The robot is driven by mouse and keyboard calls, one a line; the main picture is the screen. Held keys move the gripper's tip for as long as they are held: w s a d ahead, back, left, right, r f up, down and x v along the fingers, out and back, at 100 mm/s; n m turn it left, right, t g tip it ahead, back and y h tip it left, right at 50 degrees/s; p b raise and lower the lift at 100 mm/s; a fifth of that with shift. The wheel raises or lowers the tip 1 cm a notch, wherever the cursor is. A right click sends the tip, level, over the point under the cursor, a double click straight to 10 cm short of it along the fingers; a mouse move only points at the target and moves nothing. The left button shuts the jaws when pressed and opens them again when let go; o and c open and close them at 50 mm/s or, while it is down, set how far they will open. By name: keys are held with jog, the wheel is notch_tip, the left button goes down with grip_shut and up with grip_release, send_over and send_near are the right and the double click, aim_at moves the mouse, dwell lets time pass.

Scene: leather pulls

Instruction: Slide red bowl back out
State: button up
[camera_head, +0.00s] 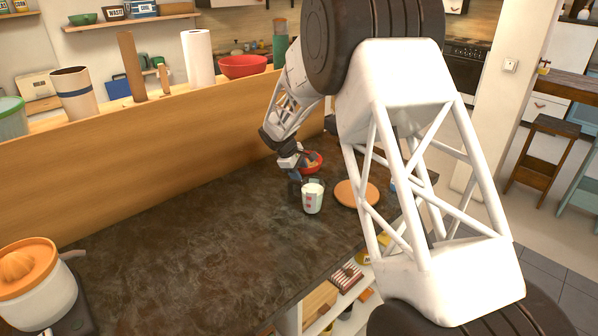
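A small red bowl (316,158) is on the dark counter (180,225), against the wooden back panel. My gripper (297,182) is low over the counter at the bowl's left front side and covers part of it. The fingers are small and dark here, so I cannot tell whether they are open or shut, or whether they touch the bowl. A larger red bowl (243,67) stands on the ledge above the panel, well away from my gripper.
A white cup with red marks (313,199) stands close in front of my gripper. A round orange-brown board (356,193) lies to its right. A juicer (35,285) is at the near left. The counter's middle is clear. Open shelves (340,295) lie below its front edge.

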jog(key=shift+r, duration=0.1)
jog(key=v, duration=0.7)
jog(key=shift+a+r, duration=0.2)
jog(key=shift+r, duration=0.1)
dwell(0.4)
jog(key=s+d+r+m+y, duration=0.1)
jog(key=s+d+r+m, duration=0.1)
jog(key=s+d+r, duration=0.55)
jog(key=s+d+r+m, duration=0.3)
jog(key=s+d, duration=0.1)
jog(key=s, duration=0.6)
jog(key=s+d+r+m+y, duration=0.1)
jog(key=s+d+r+m, duration=0.1)
jog(key=s+d+r, duration=0.55)
jog(key=s+d+f+m, duration=0.1)
jog(key=s+d+m, duration=0.1)
jog(key=s, duration=0.8)
jog(key=s+d+f+m+y, duration=0.1)
jog(key=s+d+f+m, duration=0.1)
jog(key=s, duration=0.9)
jog(key=s+d+f+m+y, duration=0.1)
jog(key=s+d+f+m, duration=0.1)
jog(key=s, duration=0.9)
jog(key=shift+s+f+m+t, duration=0.15)
jog(key=shift+m+t, duration=0.15)
jog(key=shift+t, duration=0.1)
